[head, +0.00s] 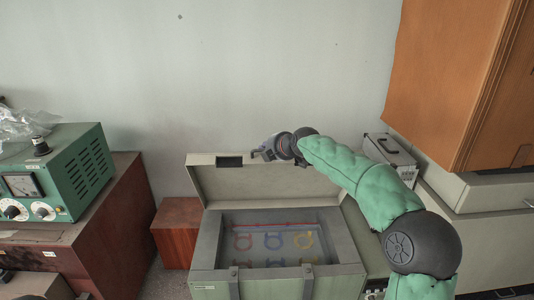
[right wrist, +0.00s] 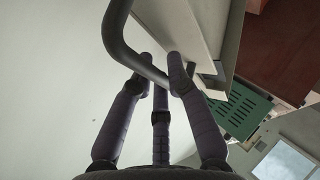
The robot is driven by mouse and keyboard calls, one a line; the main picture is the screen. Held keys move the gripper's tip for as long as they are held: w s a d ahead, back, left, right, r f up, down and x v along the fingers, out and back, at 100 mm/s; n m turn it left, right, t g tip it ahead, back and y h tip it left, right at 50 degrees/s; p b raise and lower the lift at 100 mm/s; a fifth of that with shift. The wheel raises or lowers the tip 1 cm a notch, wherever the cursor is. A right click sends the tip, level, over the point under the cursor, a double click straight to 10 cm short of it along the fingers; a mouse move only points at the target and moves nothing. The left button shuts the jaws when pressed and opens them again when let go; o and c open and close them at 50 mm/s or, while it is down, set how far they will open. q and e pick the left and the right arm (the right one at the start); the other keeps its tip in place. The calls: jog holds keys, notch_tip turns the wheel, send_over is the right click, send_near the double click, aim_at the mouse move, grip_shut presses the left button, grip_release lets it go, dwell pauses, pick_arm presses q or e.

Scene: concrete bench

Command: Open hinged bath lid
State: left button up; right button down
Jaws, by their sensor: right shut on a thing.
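The grey-green bath (head: 208,245) stands in the lower middle of the head view. Its hinged lid (head: 290,182) is raised at the back, roughly upright, with the inner face showing and a dark patch on its top edge. My right gripper (head: 264,153) is at the top edge of the lid. In the right wrist view the fingers of my right gripper (right wrist: 160,68) are shut on a dark bent bar handle (right wrist: 119,45) beside the pale lid (right wrist: 190,22). The handle is hidden in the head view. My left gripper is not in view.
Coloured ring shapes lie inside the bath. A green meter box (head: 75,170) sits on a dark red cabinet (head: 120,215) at left, with a brown box (head: 178,228) beside it. A metal case (head: 390,155) and an orange-brown cabinet (head: 450,80) stand at right.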

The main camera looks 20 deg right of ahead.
jog(key=shift+f, duration=0.2)
jog(key=c, duration=1.5)
grip_release()
jog(key=shift+o, duration=0.2)
jog(key=shift+r, duration=0.1)
jog(key=shift+s+d+r, duration=0.1)
jog(key=shift+s+r, duration=0.15)
jog(key=shift+s, duration=0.05)
jog(key=v, duration=1.1)
